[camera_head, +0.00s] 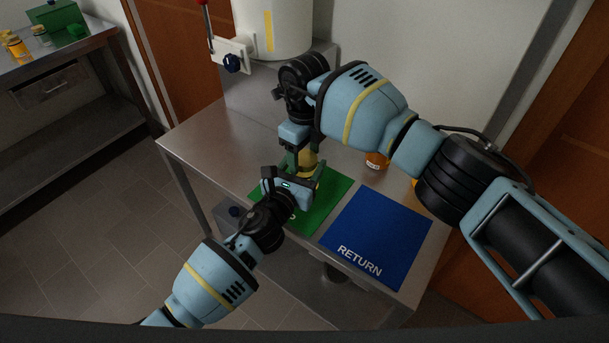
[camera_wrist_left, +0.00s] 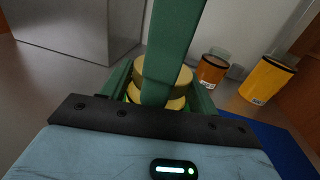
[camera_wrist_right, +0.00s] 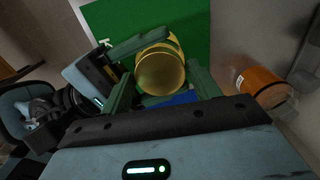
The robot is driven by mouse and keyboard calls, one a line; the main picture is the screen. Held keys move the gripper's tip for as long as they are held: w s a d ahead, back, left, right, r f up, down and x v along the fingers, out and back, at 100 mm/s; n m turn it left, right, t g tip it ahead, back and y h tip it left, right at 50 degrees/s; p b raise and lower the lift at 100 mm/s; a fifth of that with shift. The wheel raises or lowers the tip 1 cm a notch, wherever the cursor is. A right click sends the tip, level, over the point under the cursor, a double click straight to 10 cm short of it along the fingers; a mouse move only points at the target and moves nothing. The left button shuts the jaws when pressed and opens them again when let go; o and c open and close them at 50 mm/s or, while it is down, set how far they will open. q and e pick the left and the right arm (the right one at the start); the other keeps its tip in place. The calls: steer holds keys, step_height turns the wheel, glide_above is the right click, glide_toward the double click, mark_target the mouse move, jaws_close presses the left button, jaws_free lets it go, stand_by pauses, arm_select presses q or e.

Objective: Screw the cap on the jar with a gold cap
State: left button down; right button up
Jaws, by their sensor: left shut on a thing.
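The gold-capped jar (camera_head: 308,161) stands over the green mat (camera_head: 334,188), mostly hidden by my grippers. My left gripper (camera_head: 292,187) is shut around it from the near side. Its round gold cap (camera_wrist_right: 160,72) faces up in the right wrist view; in the left wrist view the gold cap (camera_wrist_left: 183,76) sits above a second gold band. My right gripper (camera_head: 300,155) points down over the jar. Its fingers (camera_wrist_right: 162,82) are spread on both sides of the cap and look open. Whether they touch it is hard to tell.
A blue mat (camera_head: 378,232) marked RETURN is bare beside the green one. Orange jars (camera_head: 376,160) (camera_wrist_left: 268,80) stand behind on the steel table. A white tank (camera_head: 275,28) with a red lever is at the back. A side bench (camera_head: 60,60) holds a green box and orange jars.

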steer(key=c, duration=0.7)
steer(key=shift+m, duration=1.7)
steer(key=o, duration=1)
steer(key=shift+o, duration=0.2)
steer(key=shift+r, duration=2.25)
steer(key=shift+c, duration=0.3)
